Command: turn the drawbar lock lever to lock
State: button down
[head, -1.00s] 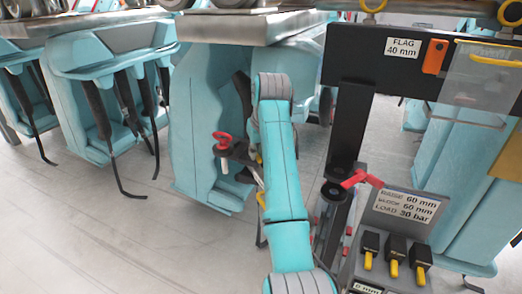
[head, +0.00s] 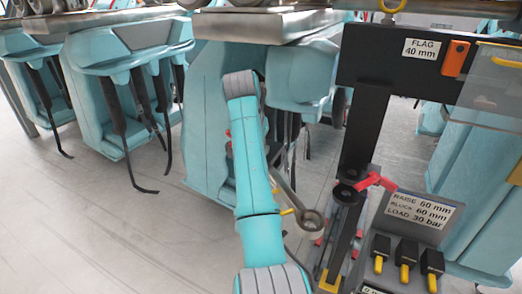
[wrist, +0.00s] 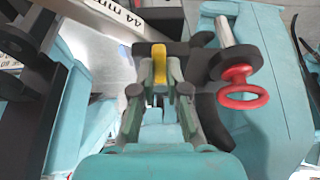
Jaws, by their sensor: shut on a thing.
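In the wrist view my gripper (wrist: 160,82) is shut on a narrow yellow lever (wrist: 159,55), which shows between the fingertips. The lever stands against a dark bracket (wrist: 200,62). I take it for the drawbar lock lever, though no label on it is readable. A red ring handle (wrist: 242,85) and a steel pin (wrist: 224,30) are on the bracket, right of my fingers. In the head view my arm hides the gripper and most of the bracket. A drawbar with a round eye (head: 311,221) shows right of my arm, with a small yellow piece (head: 287,212) beside it.
A dark post (head: 364,130) with a red lever (head: 375,181) stands right of my arm. A labelled control box (head: 418,213) with yellow-tipped levers is beside it. Teal coaster cars (head: 120,95) with hanging black straps fill the left. The floor (head: 80,220) at left is clear.

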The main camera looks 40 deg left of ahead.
jog(key=shift+a, duration=0.1)
dwell(0.3)
jog(key=c, duration=1.2)
grip_release()
jog(key=shift+v, duration=3.75)
jog(key=shift+s+a, duration=0.1)
jog(key=shift+f, duration=0.1)
